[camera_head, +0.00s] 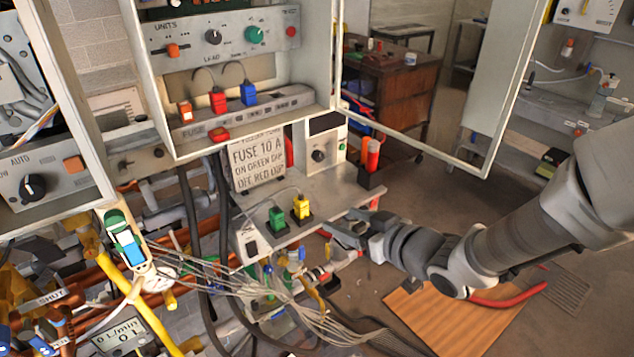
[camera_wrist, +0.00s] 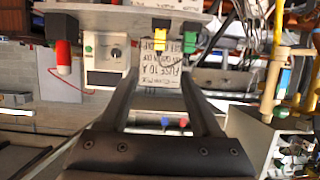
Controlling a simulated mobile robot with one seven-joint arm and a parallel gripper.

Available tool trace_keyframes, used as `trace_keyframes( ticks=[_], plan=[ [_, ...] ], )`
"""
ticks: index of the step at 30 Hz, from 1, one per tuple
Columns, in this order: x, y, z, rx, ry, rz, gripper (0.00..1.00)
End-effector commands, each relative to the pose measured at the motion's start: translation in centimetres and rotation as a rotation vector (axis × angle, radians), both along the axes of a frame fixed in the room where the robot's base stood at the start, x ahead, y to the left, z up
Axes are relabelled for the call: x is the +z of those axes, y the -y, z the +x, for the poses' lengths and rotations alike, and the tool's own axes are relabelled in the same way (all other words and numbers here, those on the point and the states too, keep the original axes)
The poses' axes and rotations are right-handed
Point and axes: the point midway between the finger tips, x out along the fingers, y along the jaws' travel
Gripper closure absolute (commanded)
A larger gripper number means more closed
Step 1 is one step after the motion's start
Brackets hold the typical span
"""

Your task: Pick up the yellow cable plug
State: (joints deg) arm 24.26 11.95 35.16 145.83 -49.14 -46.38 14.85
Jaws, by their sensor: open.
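The yellow cable plug (camera_head: 301,208) stands in a dark socket on the grey shelf (camera_head: 345,197), with a thin cable at its top. A green plug (camera_head: 277,219) stands just left of it. My gripper (camera_head: 332,233) is at the shelf's front right edge, to the right of and apart from the yellow plug. In the wrist view, which looks upside down, the yellow plug (camera_wrist: 160,39) lies beyond and between my open fingers (camera_wrist: 159,72), with nothing held. The green plug (camera_wrist: 190,42) is close to the right finger's line.
A sign (camera_head: 257,163) stands behind the plugs. A red cylinder (camera_head: 373,155) in a black holder stands at the shelf's right end. An open cabinet door (camera_head: 490,95) hangs above right. Loose cables (camera_head: 300,310) and pipes crowd the lower left.

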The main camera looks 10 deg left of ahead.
Motion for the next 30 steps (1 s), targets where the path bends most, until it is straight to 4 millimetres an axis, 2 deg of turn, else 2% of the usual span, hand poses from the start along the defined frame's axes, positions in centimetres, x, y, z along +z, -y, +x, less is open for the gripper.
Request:
trace_keyframes(
  ticks=[4, 12, 15, 23, 30],
  plan=[
    [0.2, -0.5, 0.3, 0.000, -0.005, 0.002, 0.35],
    [-1.0, -1.2, 0.6, -0.004, -0.013, -0.019, 0.35],
    [-2.3, -2.8, 2.1, -0.002, -0.008, -0.017, 0.35],
    [-4.0, -6.3, 5.0, -0.003, -0.009, -0.018, 0.35],
    [-4.8, -7.7, 6.5, -0.007, -0.008, -0.020, 0.35]
  ],
)
